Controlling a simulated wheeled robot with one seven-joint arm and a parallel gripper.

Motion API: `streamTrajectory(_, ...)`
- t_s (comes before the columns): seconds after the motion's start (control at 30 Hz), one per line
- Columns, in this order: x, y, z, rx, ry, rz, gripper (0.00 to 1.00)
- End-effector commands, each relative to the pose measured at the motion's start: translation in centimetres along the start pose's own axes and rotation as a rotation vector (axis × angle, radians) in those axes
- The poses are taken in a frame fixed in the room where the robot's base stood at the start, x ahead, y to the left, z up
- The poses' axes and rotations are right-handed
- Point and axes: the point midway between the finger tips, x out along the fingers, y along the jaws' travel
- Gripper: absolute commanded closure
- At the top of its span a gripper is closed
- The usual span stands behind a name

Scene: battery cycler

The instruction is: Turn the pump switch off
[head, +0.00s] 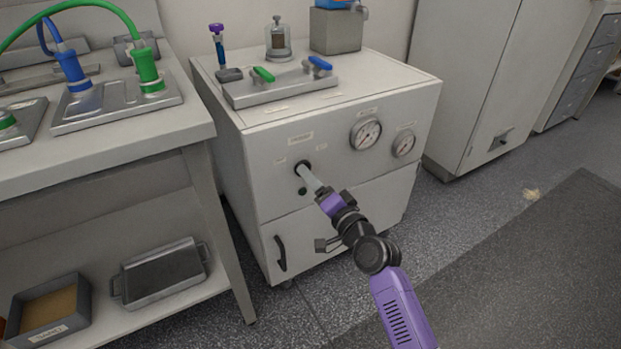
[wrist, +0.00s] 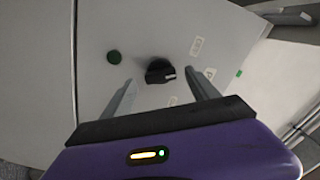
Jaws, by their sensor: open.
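The pump switch is a black rotary knob (wrist: 160,71) with a white mark, on the front panel of the grey cabinet (head: 340,185). In the head view the knob (head: 301,168) is partly hidden by my gripper (head: 309,177). In the wrist view my gripper (wrist: 160,95) is open, with one finger on each side of the knob. The fingers appear apart from the knob, and nothing is held. Small labels sit beside the knob, too small to read.
A workbench (head: 120,130) stands at the left, and a tall cabinet (head: 475,80) at the right. The floor at the right is mostly open.

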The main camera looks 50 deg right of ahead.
Motion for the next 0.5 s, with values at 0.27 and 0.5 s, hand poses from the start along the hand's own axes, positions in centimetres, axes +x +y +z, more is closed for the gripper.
streamTrajectory(0.27, -4.4, 0.1, 0.1, -0.001, -0.002, 0.002, 0.31)
streamTrajectory(0.5, -5.8, 0.0, 0.1, -0.001, -0.001, 0.001, 0.31)
